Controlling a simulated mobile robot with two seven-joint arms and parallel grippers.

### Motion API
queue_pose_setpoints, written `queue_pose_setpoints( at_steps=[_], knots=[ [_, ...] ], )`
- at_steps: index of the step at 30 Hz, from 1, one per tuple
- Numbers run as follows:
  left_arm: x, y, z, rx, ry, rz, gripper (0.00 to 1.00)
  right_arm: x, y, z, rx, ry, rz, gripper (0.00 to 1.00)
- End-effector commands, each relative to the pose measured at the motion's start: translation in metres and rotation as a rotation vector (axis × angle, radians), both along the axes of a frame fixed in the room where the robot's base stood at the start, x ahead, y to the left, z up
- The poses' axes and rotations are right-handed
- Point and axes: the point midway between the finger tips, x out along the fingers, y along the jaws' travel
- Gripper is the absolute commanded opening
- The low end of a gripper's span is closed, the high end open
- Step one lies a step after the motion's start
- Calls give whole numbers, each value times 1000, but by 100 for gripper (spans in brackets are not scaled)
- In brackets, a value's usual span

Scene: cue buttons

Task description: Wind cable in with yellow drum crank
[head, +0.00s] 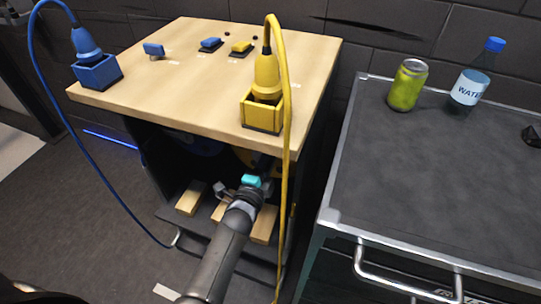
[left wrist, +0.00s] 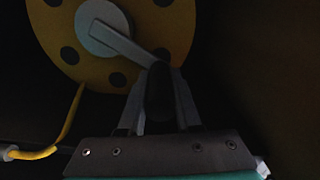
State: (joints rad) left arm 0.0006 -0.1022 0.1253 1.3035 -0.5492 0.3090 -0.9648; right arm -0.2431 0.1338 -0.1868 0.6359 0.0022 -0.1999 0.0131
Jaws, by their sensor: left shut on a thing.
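The yellow drum (left wrist: 62,45) fills the upper left of the left wrist view, a disc with dark holes and a grey hub (left wrist: 102,28). Its grey crank arm (left wrist: 130,50) slants from the hub down to the right, to a dark crank handle (left wrist: 159,88). My left gripper (left wrist: 160,98) is shut on that handle, one finger on each side. In the head view my left gripper (head: 258,172) reaches under the tabletop's front edge, and the drum is mostly hidden in shadow. The yellow cable (head: 287,120) loops from a yellow plug (head: 266,75) in its holder down past the front edge. My right gripper is not in view.
A blue plug (head: 87,45) with a blue cable (head: 78,142) stands at the table's left. Blue and yellow switches (head: 241,48) sit at the back of the tabletop (head: 190,90). A dark cart (head: 440,170) with a can (head: 408,85) and a water bottle (head: 473,82) stands to the right.

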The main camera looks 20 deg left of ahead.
Motion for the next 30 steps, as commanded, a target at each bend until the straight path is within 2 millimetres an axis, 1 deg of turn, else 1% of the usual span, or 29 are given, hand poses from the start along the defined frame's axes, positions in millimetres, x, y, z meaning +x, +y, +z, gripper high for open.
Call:
queue_pose_setpoints(
  at_steps=[1,13,14,18,21,30],
  knots=[
    [-1,-4,-3,-6,4,-8,0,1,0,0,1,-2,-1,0],
    [-2,-4,-4,-7,7,-7,0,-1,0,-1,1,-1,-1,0],
    [-2,-4,-4,-7,7,-7,36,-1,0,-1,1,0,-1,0],
    [-2,-3,-4,-5,6,-5,52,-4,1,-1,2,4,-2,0],
    [-1,-2,-3,-4,6,-3,62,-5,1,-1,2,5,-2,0],
    [-3,0,-2,-2,4,-1,62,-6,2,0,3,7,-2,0]
  ],
)
